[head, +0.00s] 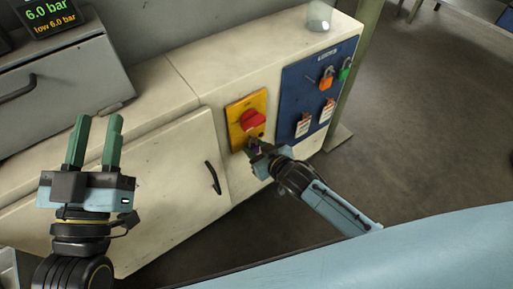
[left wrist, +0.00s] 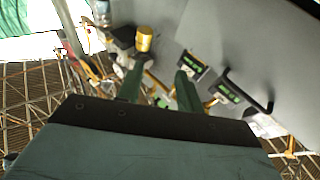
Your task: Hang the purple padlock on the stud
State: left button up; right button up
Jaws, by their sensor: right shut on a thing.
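My right gripper (head: 257,147) is shut on the purple padlock (head: 255,149), just below the red rotary switch (head: 253,120) on its yellow plate (head: 236,112). The padlock is mostly hidden by the fingers; I cannot tell whether its shackle is still through the switch. On the blue board (head: 292,92) to the right, a bare stud (head: 311,78) shows left of an orange padlock (head: 327,79) and a green padlock (head: 345,70). My left gripper (head: 99,119) is open and empty, raised at the left; its fingers also show apart in the left wrist view (left wrist: 159,80).
Red-and-white tags (head: 303,125) hang low on the blue board. The cream cabinet (head: 180,160) has a black handle (head: 212,178). A grey box (head: 70,90) stands at the left, and a translucent object (head: 319,16) on the cabinet top. The floor at the right is clear.

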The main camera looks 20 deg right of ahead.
jog(key=o, duration=1.1)
jog(key=shift+s, duration=0.1)
jog(key=p+v, duration=0.2)
jog(key=v, duration=0.1)
jog(key=shift+s+d+r, duration=0.1)
jog(key=shift+r, duration=0.05)
pick_arm(q)
notch_tip(320, 180, down, 12)
jog(key=a+g+y+p, duration=0.1)
jog(key=a+g+y, duration=0.2)
jog(key=g, duration=0.5)
jog(key=s+a+f+n+g+y+p, duration=0.1)
jog(key=s+a+f+g+y+p, duration=0.1)
jog(key=s+f+g, duration=0.6)
jog(key=s+a+p, duration=0.1)
jog(key=s+a, duration=0.1)
jog(key=s, duration=0.1)
jog(key=shift+s+a+g+y, duration=0.2)
jog(key=shift+s+g+y, duration=0.1)
jog(key=shift+g, duration=0.1)
pick_arm(e)
jog(key=v, duration=1)
